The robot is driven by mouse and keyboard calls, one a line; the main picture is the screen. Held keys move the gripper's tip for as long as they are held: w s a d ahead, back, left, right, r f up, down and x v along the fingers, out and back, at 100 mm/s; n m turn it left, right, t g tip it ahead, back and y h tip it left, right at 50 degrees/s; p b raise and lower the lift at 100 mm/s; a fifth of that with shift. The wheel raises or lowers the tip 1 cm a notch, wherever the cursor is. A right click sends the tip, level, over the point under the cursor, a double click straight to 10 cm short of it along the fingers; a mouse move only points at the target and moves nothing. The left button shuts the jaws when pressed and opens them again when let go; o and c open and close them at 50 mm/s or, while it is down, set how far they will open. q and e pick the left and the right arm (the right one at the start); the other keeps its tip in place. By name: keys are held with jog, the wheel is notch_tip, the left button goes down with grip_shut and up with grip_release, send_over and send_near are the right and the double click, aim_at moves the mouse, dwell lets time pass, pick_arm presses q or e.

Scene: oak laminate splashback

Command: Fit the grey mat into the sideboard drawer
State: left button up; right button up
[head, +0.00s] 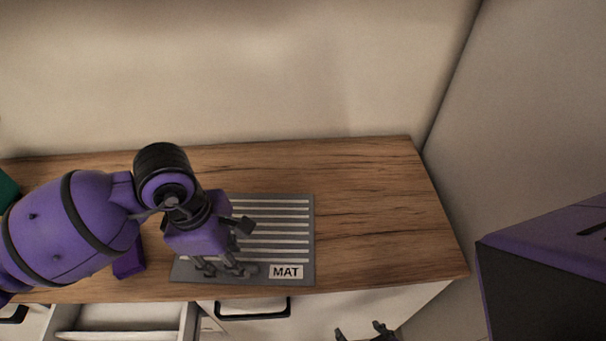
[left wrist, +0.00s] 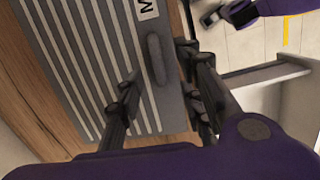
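The grey mat (head: 306,240) with light stripes and a "MAT" label lies flat on the wooden sideboard top, near its front edge. A raised grey grip (left wrist: 157,58) on the mat shows in the left wrist view. My left gripper (head: 226,270) is low over the mat's front left part; its open fingers (left wrist: 160,95) stand either side of the grip's line, one over the stripes and one by the mat's edge. Contact cannot be told. The sideboard drawer (head: 125,317) is pulled open below, at lower left. My right gripper (head: 362,331) is open and empty in front of the sideboard.
A closed front with a black handle (head: 253,308) is right of the open drawer. A green object (head: 6,190) shows at the far left edge. The sideboard top (head: 385,215) is clear right of the mat. Walls stand behind and at right.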

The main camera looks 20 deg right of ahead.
pick_arm(q)
jog(key=f, duration=0.2)
jog(key=d+f, duration=0.1)
jog(key=f, duration=0.1)
jog(key=shift+f, duration=0.15)
jog(key=shift+c, duration=0.2)
grip_shut()
